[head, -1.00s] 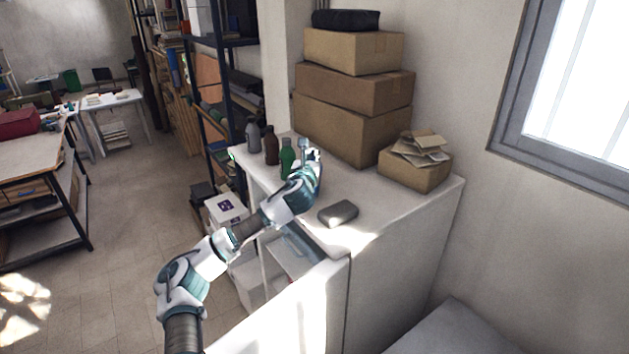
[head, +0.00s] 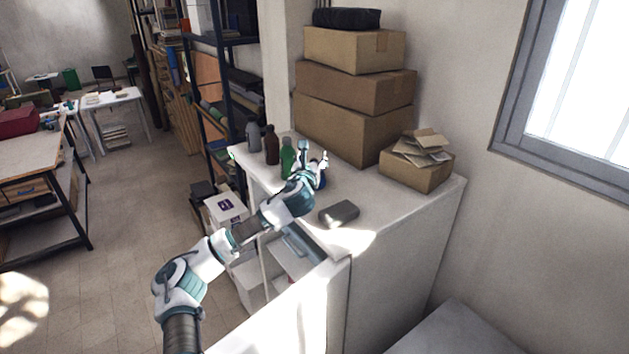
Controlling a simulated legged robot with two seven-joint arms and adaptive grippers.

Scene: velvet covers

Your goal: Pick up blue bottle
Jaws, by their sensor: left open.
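My left gripper (head: 314,158) is over the top of the white cabinet (head: 405,205), with its fingers spread apart and nothing seen between them. A small dark blue patch (head: 322,182) shows just right of the gripper, close against it in the picture. It looks like part of the blue bottle; the rest is hidden behind my gripper, and I cannot tell whether they touch. A green bottle (head: 287,158) stands just left of the gripper. My right gripper is not in view.
A brown bottle (head: 271,145) and a grey bottle (head: 254,137) stand farther left. Stacked cardboard boxes (head: 352,128) stand behind, and an open box with papers (head: 415,172) is at right. A dark grey block (head: 339,212) lies nearer, with clear surface around it.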

